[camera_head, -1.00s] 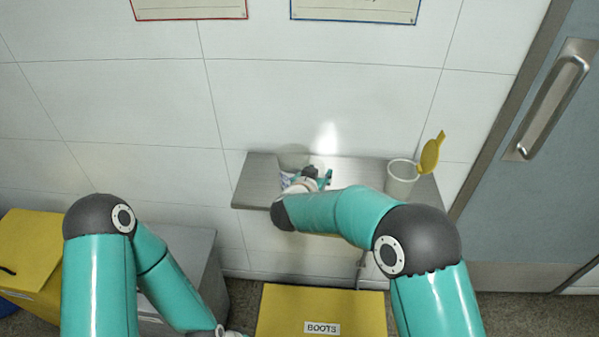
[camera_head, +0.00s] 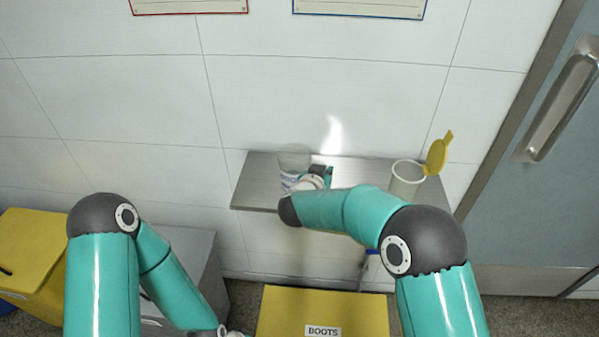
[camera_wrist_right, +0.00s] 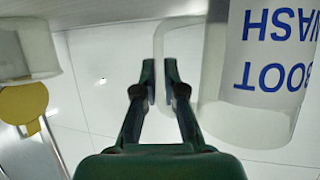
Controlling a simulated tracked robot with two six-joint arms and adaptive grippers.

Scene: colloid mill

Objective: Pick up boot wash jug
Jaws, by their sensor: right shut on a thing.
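The boot wash jug (camera_head: 294,160) is a translucent pale container on the left part of the metal wall shelf (camera_head: 262,172), partly hidden by my right gripper. In the right wrist view the jug (camera_wrist_right: 270,60) fills the right side, its blue BOOT WASH lettering upside down. Its translucent handle loop passes between the fingertips of my right gripper (camera_wrist_right: 160,82), which is shut on the handle. In the head view my right gripper (camera_head: 322,176) is at the jug's right side. I cannot tell whether the jug touches the shelf. My left arm reaches down to the bottom edge, its gripper out of frame.
A pale cup (camera_head: 407,177) with a raised yellow lid (camera_head: 438,154) stands at the shelf's right end. A yellow BOOTS box (camera_head: 322,305) is below. A door with a metal handle (camera_head: 565,95) is at right. A grey cabinet and yellow bin are at left.

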